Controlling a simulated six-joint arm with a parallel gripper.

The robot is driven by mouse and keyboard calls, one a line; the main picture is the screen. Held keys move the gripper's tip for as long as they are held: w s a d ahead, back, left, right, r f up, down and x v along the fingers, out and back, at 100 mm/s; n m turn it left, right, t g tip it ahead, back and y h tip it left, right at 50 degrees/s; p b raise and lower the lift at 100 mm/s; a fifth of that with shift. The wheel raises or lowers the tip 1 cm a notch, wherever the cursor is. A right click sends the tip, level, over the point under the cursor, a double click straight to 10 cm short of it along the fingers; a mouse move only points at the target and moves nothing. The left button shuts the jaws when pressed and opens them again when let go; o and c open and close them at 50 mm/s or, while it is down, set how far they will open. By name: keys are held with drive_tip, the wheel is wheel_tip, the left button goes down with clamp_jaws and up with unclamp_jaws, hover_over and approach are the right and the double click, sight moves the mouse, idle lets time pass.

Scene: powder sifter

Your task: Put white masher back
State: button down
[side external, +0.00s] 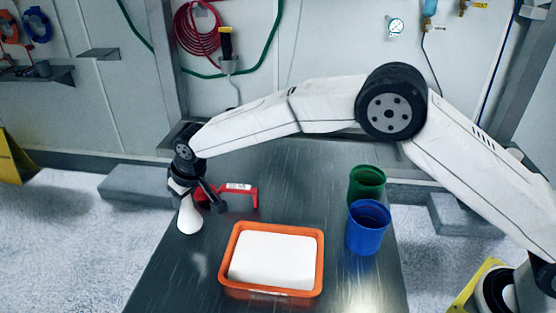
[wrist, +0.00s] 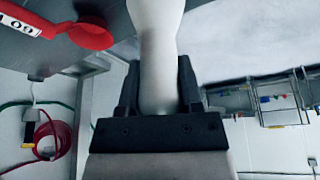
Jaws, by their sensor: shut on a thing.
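The white masher (side external: 189,217) is at the left side of the metal table in the side view, roughly upright with its wide rounded end down. My gripper (side external: 193,191) is shut on its narrower upper part. In the wrist view the masher (wrist: 156,35) runs between the two dark fingers of my gripper (wrist: 158,85). I cannot tell whether its lower end touches the table or hangs just above it.
A red scoop (side external: 250,196) with a white label is close to the right of my gripper. An orange tray (side external: 230,272) holding white powder is in front. A blue cup (side external: 367,232) and a green cup (side external: 367,180) stand to the right. The table's left edge is near.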

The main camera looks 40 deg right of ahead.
sight(185, 207)
drive_tip(key=shift+w+a+f, duration=0.15)
drive_tip(key=shift+w+f, duration=0.15)
drive_tip(key=shift+f, duration=1.5)
drive_tip(key=shift+f, duration=0.1)
drive_tip(key=shift+c, duration=1.3)
unclamp_jaws()
drive_tip(key=shift+f, duration=0.1)
drive_tip(key=v, duration=1.2)
